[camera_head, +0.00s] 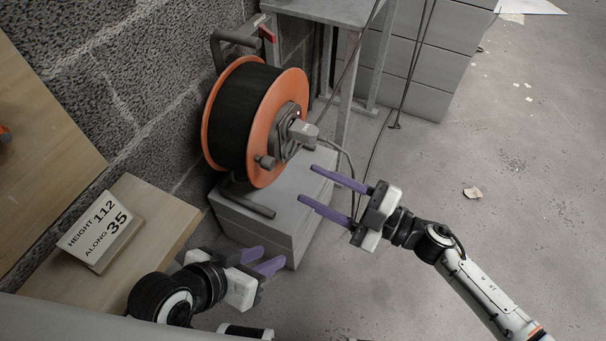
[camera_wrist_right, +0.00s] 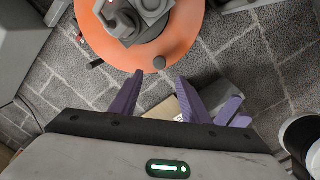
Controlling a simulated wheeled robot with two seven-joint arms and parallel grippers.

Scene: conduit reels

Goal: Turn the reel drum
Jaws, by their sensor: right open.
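The reel drum (camera_head: 240,118) is black with orange flanges (camera_head: 262,140) and stands on a grey block beside the wall. A grey hub with a plug (camera_head: 303,131) and a small knob (camera_head: 265,162) sits on its near face. In the right wrist view the orange flange (camera_wrist_right: 190,35) and the dark knob (camera_wrist_right: 159,62) lie ahead of my fingertips. My right gripper (camera_head: 308,183) is open and empty, apart from the drum at its lower right. My left gripper (camera_head: 273,255) is open and empty, low in front of the block; its fingers also show in the right wrist view (camera_wrist_right: 232,112).
The grey block (camera_head: 265,215) carries the reel's frame (camera_head: 248,202). A wooden ledge with a sign (camera_head: 100,232) is at left. A grey table (camera_head: 318,10) stands behind, with cables hanging near it. The floor (camera_head: 500,150) at right is mostly clear.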

